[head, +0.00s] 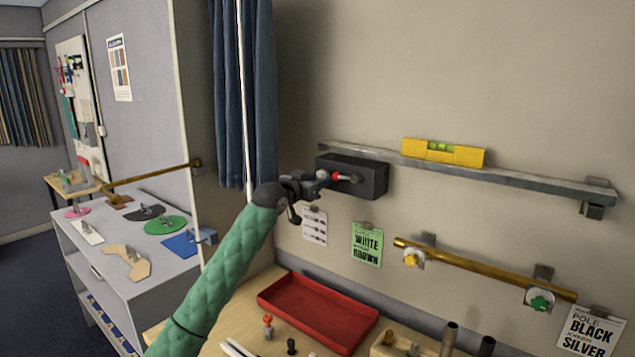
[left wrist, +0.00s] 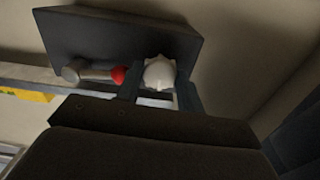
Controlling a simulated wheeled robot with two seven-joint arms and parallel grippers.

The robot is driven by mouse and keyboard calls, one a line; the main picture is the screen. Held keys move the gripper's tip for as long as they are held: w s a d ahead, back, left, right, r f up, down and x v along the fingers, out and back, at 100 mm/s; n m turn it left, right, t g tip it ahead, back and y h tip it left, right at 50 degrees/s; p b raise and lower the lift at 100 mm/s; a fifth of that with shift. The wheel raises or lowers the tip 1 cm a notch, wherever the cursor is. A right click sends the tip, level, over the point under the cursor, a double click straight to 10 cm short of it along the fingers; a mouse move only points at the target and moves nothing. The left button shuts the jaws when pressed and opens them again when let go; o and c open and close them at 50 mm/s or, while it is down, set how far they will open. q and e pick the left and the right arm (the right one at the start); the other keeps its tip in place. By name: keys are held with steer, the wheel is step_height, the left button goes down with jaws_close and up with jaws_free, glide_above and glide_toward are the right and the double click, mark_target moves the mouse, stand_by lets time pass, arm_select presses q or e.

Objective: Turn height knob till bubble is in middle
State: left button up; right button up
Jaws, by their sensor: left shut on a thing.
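A yellow spirit level (head: 468,156) sits on a long grey rail (head: 520,179) on the wall. Its green vial (head: 440,147) shows, but the bubble is too small to place surely. A dark box (head: 372,179) is under the rail's left end. My left gripper (head: 322,176) is at the box's left front. In the left wrist view, a white lobed knob (left wrist: 159,73) stands between its fingers, against the dark box (left wrist: 120,38), and the gripper is shut on it. A metal lever with a red tip (left wrist: 118,75) is close beside the knob. My right gripper is out of view.
A brass pole (head: 480,267) on brackets with small round knobs runs lower on the wall. Paper signs (head: 367,244) hang there. A red tray (head: 318,312) and several small parts lie on the table below. A blue curtain (head: 243,90) hangs left of the box.

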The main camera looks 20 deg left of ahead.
arm_select(q)
steer(key=shift+n, duration=0.4)
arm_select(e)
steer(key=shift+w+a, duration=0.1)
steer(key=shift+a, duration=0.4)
